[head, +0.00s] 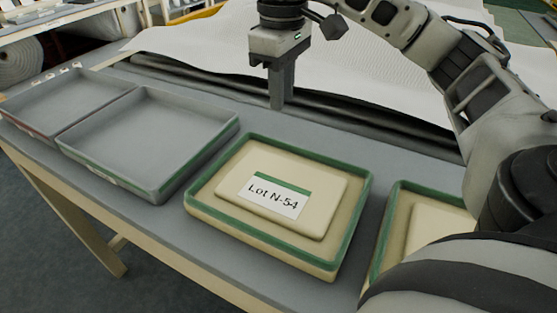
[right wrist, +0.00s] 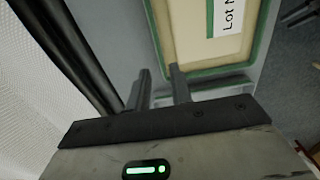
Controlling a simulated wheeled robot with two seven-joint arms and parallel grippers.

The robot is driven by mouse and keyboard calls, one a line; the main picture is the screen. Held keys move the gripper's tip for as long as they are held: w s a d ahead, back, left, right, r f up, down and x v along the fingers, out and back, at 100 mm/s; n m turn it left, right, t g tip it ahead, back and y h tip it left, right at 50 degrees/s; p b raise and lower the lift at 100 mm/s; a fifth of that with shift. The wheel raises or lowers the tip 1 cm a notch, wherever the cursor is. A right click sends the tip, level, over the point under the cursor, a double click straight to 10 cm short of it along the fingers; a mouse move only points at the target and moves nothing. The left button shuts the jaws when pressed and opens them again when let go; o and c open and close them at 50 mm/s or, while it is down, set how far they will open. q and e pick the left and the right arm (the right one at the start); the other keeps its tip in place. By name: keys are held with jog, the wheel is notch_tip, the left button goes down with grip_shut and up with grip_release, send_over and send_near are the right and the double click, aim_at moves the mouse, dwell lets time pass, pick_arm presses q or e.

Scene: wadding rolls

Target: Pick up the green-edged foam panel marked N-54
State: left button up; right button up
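The foam panel marked "Lot N-54" (head: 228,238) is cream with a green raised rim. It lies flat on the grey table in the middle of the head view, its white label (head: 274,197) facing up. My right gripper (head: 282,106) hangs fingers down beyond the panel's far edge, apart from it. In the right wrist view the fingers (right wrist: 162,85) stand apart with nothing between them, and part of the panel (right wrist: 188,45) with its cut-off label shows beyond them. My left gripper is not in view.
A grey tray with a green front stripe (head: 150,140) and another grey tray (head: 60,100) sit empty on the left. A second green-rimmed cream panel (head: 395,225) at right is partly hidden by my arm. White wadding (head: 200,45) and a dark roller (head: 350,120) lie behind.

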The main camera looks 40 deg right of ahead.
jog(key=b, duration=0.1)
send_over(279, 141)
jog(key=f, duration=0.4)
jog(key=shift+s+f, duration=0.15)
jog(key=shift+s, duration=0.1)
jog(key=shift+w+f+b, duration=0.15)
jog(key=shift+f+b, duration=0.15)
jog(key=shift+f, duration=1.05)
jog(key=shift+w+f+b, duration=0.15)
jog(key=shift+f+b, duration=0.15)
jog(key=shift+f, duration=1.05)
grip_shut()
